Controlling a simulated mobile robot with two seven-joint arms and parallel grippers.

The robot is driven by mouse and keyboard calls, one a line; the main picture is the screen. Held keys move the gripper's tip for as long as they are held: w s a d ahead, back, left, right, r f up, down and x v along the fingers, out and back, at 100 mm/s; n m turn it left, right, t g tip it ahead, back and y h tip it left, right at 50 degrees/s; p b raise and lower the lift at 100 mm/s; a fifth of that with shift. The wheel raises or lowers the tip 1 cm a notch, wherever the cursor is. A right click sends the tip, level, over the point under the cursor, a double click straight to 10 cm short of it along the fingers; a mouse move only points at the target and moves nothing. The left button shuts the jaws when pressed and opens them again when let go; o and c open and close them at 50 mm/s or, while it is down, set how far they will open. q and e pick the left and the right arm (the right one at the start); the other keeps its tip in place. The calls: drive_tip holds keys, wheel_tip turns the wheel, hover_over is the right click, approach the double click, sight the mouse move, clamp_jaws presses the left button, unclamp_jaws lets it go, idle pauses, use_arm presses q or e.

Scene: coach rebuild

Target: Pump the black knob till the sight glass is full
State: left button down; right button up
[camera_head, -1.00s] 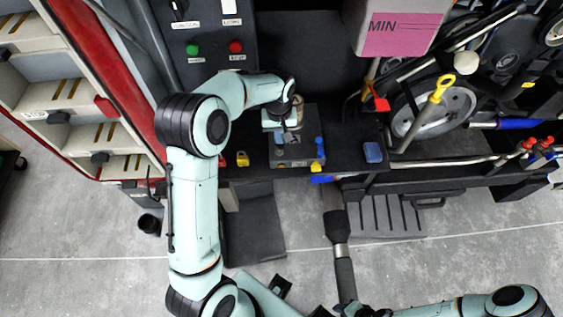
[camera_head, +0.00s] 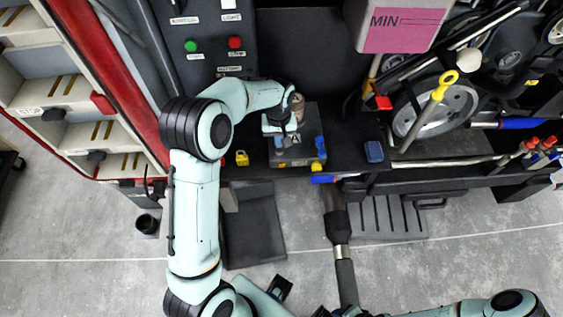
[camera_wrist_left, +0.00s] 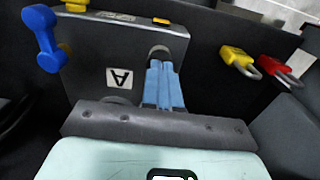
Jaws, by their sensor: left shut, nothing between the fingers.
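A grey metal box (camera_wrist_left: 90,70) with a letter A plate stands on the dark shelf; it also shows in the head view (camera_head: 310,112). My left gripper (camera_wrist_left: 160,66) is shut and empty at the box, and its blue fingers lie together; it also shows in the head view (camera_head: 281,145). A dark round knob (camera_wrist_left: 158,50) shows just behind the fingertips, partly covered by them. I cannot tell whether they touch it. A brownish cylinder (camera_head: 297,105) stands behind the gripper; I cannot tell whether it is the sight glass. My right arm crosses the lower right, its gripper not clearly visible.
A yellow padlock (camera_wrist_left: 236,56) and a red padlock (camera_wrist_left: 273,69) are beside the box. A blue handle (camera_wrist_left: 43,38) is at its other side. A panel has green (camera_head: 190,46) and red (camera_head: 236,42) buttons. A pink MIN plate (camera_head: 403,30) is on a tank at upper right.

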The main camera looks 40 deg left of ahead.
use_arm(q)
drive_tip(key=shift+r+p, duration=0.95)
drive_tip(key=shift+r, duration=0.65)
use_arm(e)
drive_tip(key=shift+w+r, duration=0.35)
drive_tip(key=shift+r, duration=0.25)
drive_tip(key=shift+w+r, duration=0.35)
drive_tip(key=shift+r, duration=0.2)
use_arm(q)
drive_tip(key=shift+r, duration=0.45)
wheel_tip(320, 180, up, 5)
drive_tip(key=p, duration=0.3)
use_arm(e)
drive_tip(key=w+r, duration=0.1)
drive_tip(key=r, duration=0.1)
drive_tip(key=w+r, duration=0.1)
drive_tip(key=shift+w+r, duration=0.35)
drive_tip(key=shift+w, duration=0.05)
